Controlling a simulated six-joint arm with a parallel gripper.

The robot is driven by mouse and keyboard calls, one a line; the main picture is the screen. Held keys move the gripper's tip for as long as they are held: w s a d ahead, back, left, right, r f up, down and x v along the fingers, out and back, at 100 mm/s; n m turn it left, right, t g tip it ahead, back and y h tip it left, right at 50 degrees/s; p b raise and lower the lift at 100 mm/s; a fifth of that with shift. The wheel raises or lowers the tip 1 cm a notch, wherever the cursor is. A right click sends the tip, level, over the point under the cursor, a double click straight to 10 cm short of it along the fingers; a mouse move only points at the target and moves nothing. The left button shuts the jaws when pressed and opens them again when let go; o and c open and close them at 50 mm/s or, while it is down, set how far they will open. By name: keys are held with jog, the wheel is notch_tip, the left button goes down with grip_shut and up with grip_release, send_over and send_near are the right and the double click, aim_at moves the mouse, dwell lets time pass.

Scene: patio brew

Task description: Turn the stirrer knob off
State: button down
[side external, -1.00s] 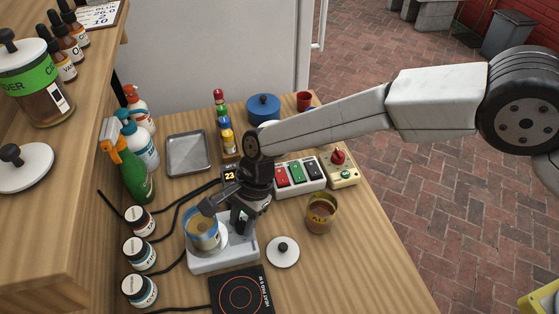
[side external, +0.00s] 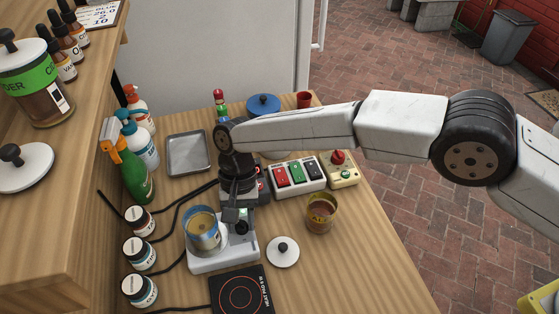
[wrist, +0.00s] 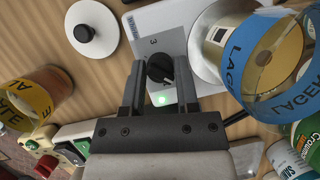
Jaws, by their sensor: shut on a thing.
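The white stirrer (side external: 205,264) stands on the wooden table, with a blue-labelled LAGER beaker (side external: 203,232) on its plate. The beaker also shows at the right of the wrist view (wrist: 240,75). My gripper (wrist: 160,72) is shut on the knob, one finger on each side. In the side view my gripper (side external: 240,218) points down over the stirrer's back right end, hiding the knob.
A black heat pad (side external: 241,293) and a white lid (side external: 283,252) lie in front. An amber jar (side external: 321,213), a switch box (side external: 298,176) and a box with a red knob (side external: 340,170) stand to the right. Several small jars (side external: 139,254) stand left.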

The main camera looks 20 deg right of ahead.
jog(key=n+h, duration=0.2)
jog(key=n, duration=0.4)
jog(key=shift+h, duration=0.3)
dwell(0.3)
jog(key=shift+c, duration=1.9)
grip_release()
jog(key=shift+a+r, duration=0.1)
jog(key=shift+v, duration=1.35)
notch_tip(320, 180, up, 7)
jog(key=shift+c, duration=0.2)
